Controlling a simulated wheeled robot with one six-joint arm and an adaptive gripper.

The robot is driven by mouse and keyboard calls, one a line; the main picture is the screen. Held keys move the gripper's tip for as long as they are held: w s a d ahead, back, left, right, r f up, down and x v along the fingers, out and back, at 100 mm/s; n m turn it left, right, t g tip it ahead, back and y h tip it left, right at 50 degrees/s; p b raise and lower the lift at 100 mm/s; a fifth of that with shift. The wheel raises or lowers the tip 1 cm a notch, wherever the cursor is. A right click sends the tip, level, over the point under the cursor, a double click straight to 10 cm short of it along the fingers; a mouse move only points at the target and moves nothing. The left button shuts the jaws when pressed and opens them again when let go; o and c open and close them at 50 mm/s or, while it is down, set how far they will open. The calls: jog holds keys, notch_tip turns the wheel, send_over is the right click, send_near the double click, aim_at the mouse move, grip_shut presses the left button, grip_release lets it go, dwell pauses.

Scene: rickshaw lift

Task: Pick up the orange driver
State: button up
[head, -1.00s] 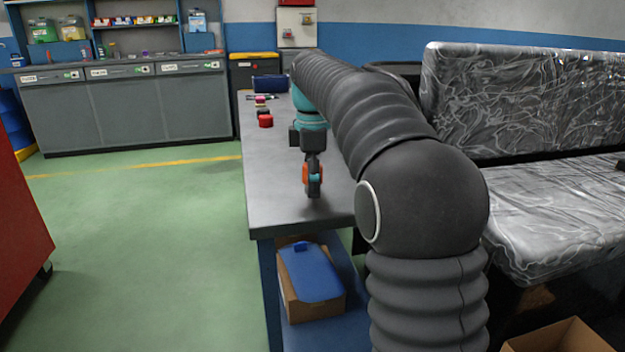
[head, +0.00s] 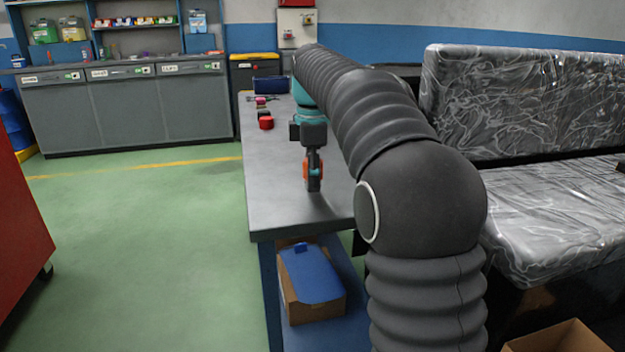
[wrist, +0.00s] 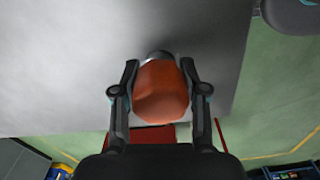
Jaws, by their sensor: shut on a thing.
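The orange driver (wrist: 160,92) is between the two fingers of my gripper (wrist: 160,85) in the wrist view, with a finger against each side. Its rounded orange body faces the camera, and a dark grey part shows at its far end. In the head view the orange driver (head: 307,171) shows beside the fingers of my gripper (head: 314,184), which points down over the near part of the grey workbench (head: 285,205). My gripper is shut on the driver. I cannot tell how far the driver is above the bench top.
Red items (head: 265,122) and a dark blue case (head: 270,84) are farther back on the bench. A box with a blue lid (head: 312,275) sits on the shelf below. A plastic-wrapped seat (head: 560,210) stands at the right. Green floor is open at the left.

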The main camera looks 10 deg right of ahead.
jog(key=r, duration=0.1)
jog(key=d+r, duration=0.1)
jog(key=r, duration=0.1)
jog(key=shift+s+r+p, duration=0.1)
jog(key=shift+s+p, duration=0.05)
jog(key=shift+p, duration=0.15)
jog(key=s+d+r, duration=0.5)
jog(key=d+r, duration=0.1)
jog(key=d, duration=0.3)
jog(key=shift+d+r+p, duration=0.15)
jog(key=shift+d+p, duration=0.1)
jog(key=shift+p, duration=0.2)
jog(key=shift+a, duration=0.1)
